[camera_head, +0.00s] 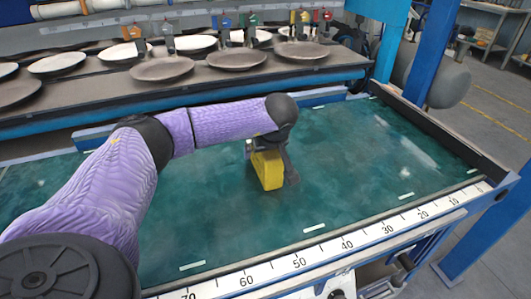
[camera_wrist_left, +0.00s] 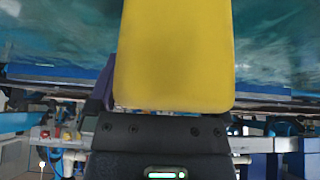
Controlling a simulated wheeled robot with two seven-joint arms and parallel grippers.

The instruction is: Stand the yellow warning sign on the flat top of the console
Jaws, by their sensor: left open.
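The yellow warning sign (camera_head: 268,172) stands upright on the green table surface, right of the middle. My left gripper (camera_head: 272,160) reaches down over it from above. A dark finger shows along the sign's right side; the other finger is mostly hidden. The gripper is open, with the sign between or right beside its fingers; I cannot tell whether they touch it. In the left wrist view the sign (camera_wrist_left: 176,55) fills the upper middle, close in front of the gripper body. No console can be picked out with certainty. My right gripper is out of view.
The green table (camera_head: 350,140) is clear around the sign. A numbered ruler (camera_head: 345,243) runs along its front edge. A rack with several plates (camera_head: 237,59) lies behind. A blue post (camera_head: 418,60) rises at the back right. Small red and yellow knobs (camera_wrist_left: 45,134) show in the wrist view.

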